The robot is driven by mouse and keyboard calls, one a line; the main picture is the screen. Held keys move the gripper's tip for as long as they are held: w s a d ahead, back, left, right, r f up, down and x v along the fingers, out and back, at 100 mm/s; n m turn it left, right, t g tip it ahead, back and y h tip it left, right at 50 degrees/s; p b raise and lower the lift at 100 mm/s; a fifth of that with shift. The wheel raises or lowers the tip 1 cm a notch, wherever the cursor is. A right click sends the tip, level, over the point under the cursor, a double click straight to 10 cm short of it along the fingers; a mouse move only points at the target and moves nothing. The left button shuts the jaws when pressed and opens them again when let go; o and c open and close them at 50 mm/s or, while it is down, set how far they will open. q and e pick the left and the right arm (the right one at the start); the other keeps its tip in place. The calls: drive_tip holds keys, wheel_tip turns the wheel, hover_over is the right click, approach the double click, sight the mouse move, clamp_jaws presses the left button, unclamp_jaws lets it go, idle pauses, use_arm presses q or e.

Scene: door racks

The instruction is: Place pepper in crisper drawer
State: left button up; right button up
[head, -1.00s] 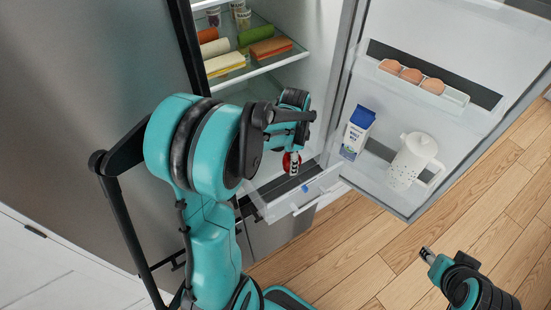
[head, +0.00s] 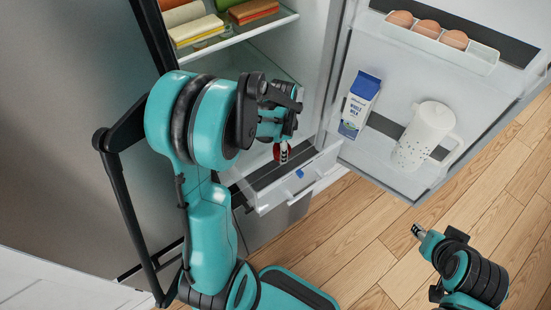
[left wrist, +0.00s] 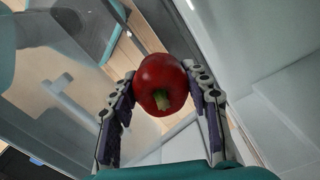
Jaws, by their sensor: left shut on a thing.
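My left gripper (head: 283,150) is shut on a red pepper (left wrist: 158,80) with a green stem, held between its two fingers in the left wrist view. In the head view only a small red part of the pepper (head: 279,151) shows behind the fingertips. The crisper drawer (head: 301,183) at the bottom of the open fridge is pulled out and has a blue mark on its front. The gripper and pepper appear over the drawer; the height between them is hard to tell. My right gripper (head: 417,231) is over the floor at the right, its jaw opening unclear.
The open fridge door (head: 391,95) on the right holds a milk carton (head: 359,105), a white pitcher (head: 424,136) and eggs (head: 427,28) in a tray. A shelf (head: 262,32) with packaged food is above the drawer. The wooden floor is clear.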

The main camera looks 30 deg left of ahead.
use_arm(q)
wheel_tip(320, 180, down, 5)
drive_tip(key=shift+f+b, duration=0.2)
drive_tip(key=shift+b, duration=0.55)
drive_tip(key=shift+f, duration=0.35)
drive_tip(key=shift+f, duration=0.15)
drive_tip(key=o, duration=1.1)
drive_tip(key=shift+o, duration=0.2)
